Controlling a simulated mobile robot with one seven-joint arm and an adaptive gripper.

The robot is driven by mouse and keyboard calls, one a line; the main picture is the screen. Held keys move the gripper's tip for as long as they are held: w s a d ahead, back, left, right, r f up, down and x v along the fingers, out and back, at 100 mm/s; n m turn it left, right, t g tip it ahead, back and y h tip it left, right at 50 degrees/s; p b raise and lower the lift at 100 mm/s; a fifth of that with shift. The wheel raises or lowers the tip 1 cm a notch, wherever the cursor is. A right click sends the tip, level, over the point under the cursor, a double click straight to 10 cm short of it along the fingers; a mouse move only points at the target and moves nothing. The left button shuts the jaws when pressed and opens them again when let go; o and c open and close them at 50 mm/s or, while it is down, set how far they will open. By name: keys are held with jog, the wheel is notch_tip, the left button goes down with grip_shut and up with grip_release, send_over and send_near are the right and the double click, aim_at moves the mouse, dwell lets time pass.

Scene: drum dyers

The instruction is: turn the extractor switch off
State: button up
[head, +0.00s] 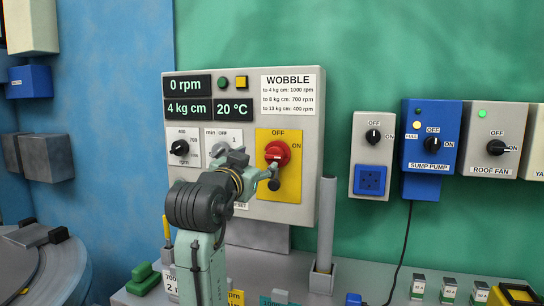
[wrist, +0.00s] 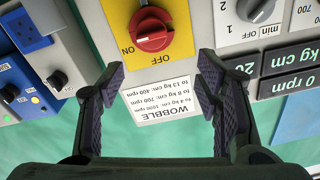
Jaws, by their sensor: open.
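A red rotary switch (head: 277,153) sits on a yellow plate (head: 292,185) marked OFF at the top and ON at the right, on the grey WOBBLE panel. No label reading extractor is legible. In the wrist view, turned upside down, the red switch (wrist: 152,33) shows its grip bar lying roughly level, in line with ON. My gripper (head: 262,172) is in front of the panel near this switch. In the wrist view my gripper (wrist: 161,72) is open and empty, its fingers apart, with the switch beyond the gap.
Displays (head: 188,86) and smaller knobs (head: 180,148) share the panel. To the right are a grey switch box (head: 373,136) with a blue socket, the blue SUMP PUMP box (head: 432,143) and the ROOF FAN box (head: 495,146). A grey post (head: 327,225) stands below the panel's right edge.

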aim_at(273, 156)
jog(key=p+x, duration=0.1)
jog(key=x, duration=0.2)
jog(key=p+x, duration=0.1)
jog(key=x, duration=0.2)
jog(key=d+p+x, duration=0.1)
jog(key=x, duration=0.3)
jog(key=shift+s+f+p, duration=0.15)
jog(key=shift+f+p, duration=0.25)
jog(key=shift+w+d+f, duration=0.1)
jog(key=shift+w+d, duration=0.05)
jog(key=shift+w, duration=0.45)
jog(key=shift+c, duration=0.4)
jog(key=c, duration=1.1)
